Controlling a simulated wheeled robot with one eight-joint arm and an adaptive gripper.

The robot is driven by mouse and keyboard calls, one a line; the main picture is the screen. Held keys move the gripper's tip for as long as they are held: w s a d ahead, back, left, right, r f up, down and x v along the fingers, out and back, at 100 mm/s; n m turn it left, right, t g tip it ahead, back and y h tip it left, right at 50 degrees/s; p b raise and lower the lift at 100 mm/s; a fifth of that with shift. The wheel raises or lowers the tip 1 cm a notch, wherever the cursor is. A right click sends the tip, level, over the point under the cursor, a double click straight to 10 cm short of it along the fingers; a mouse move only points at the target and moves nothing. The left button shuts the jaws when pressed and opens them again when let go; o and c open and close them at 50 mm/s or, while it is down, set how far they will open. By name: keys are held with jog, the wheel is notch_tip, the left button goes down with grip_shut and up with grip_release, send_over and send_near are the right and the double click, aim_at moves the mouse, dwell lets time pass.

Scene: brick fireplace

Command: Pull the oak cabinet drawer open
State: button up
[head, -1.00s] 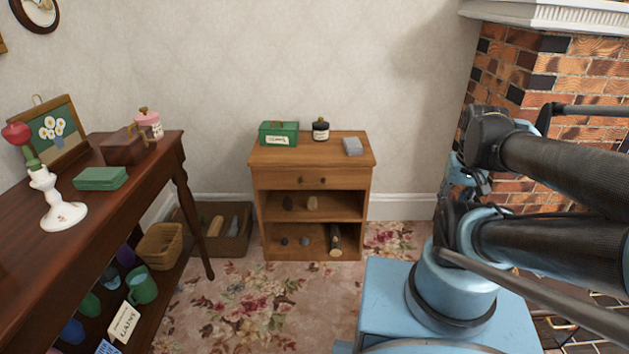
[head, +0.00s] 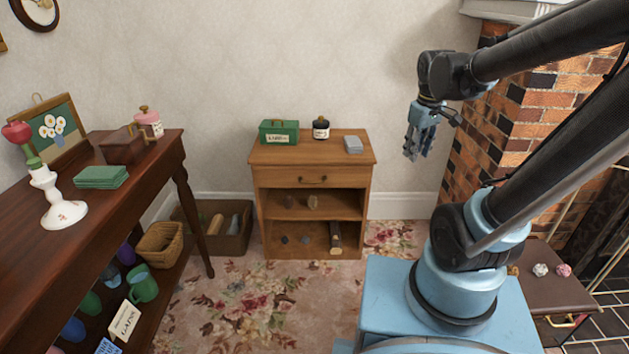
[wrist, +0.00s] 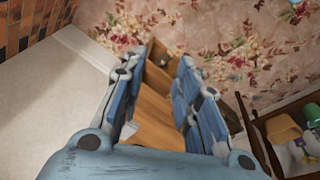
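The oak cabinet (head: 265,212) stands against the wall in the middle of the head view. Its drawer (head: 275,177) sits at the top, with the front looking flush and closed. A small dark handle (head: 312,180) is on the drawer front. My gripper (head: 416,157) hangs in the air to the right of the cabinet, fingers pointing down, apart from the handle. In the wrist view my gripper (wrist: 159,66) has its two blue fingers spread with nothing held. The cabinet's wooden top (wrist: 153,108) shows between and beyond the fingers; the handle cannot be made out there.
A green tin (head: 279,132), a dark jar (head: 321,128) and a grey block (head: 353,145) stand on the cabinet. Carpet in front is clear.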

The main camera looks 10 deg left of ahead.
jog(key=w+a+n, duration=0.4)
jog(key=w+a, duration=0.3)
jog(key=a, duration=0.2)
jog(key=n, duration=0.9)
send_over(314, 183)
jog(key=s, duration=0.3)
notch_tip(314, 183, down, 10)
jog(key=shift+m, duration=0.3)
jog(key=w+f, duration=0.1)
jog(key=f, duration=0.4)
jog(key=w+f, duration=0.1)
jog(key=f, duration=0.5)
jog(key=w+f, duration=0.1)
jog(key=f, duration=0.4)
jog(key=shift+f, duration=0.25)
grip_shut()
